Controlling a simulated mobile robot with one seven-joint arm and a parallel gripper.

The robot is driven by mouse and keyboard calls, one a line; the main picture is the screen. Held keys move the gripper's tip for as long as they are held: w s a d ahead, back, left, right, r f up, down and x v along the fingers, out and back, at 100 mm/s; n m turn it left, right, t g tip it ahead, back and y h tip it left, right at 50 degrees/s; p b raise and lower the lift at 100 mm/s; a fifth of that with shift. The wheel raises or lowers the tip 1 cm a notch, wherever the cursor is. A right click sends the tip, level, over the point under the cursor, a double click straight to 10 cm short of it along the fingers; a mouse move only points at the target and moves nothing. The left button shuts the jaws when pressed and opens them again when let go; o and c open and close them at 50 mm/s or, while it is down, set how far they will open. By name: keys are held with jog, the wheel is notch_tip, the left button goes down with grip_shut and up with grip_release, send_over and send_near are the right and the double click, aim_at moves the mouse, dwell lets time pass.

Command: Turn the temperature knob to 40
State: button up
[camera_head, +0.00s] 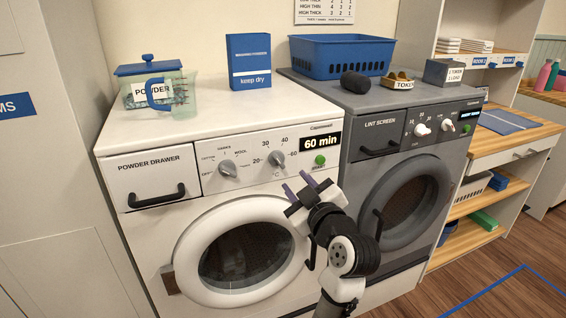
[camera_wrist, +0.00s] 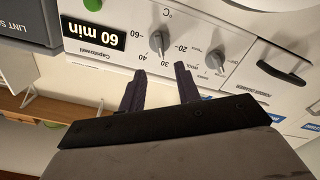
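The temperature knob (camera_head: 277,160) is a grey dial on the white washer's (camera_head: 145,250) front panel, ringed by 20, 30, 40 and 60 marks. It also shows, upside down, in the wrist view (camera_wrist: 159,42). Its pointer seems to be near the 30, but the exact angle is hard to read. My gripper (camera_head: 297,184) is open and empty, in front of the panel, below and right of the knob in the head view. In the wrist view its two purple fingers (camera_wrist: 160,74) are apart, with the knob beyond the gap and not touched.
A cycle knob (camera_head: 228,170) sits left of the temperature knob. A 60 min display (camera_head: 320,141) and green button (camera_head: 320,160) are to its right. The powder drawer handle (camera_head: 156,197) sticks out at left. A grey dryer (camera_head: 405,195) stands at right.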

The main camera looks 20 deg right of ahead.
aim_at(280, 163)
jog(key=w+p, duration=0.2)
jog(key=w, duration=0.7)
jog(key=shift+w+a, duration=0.15)
grip_shut()
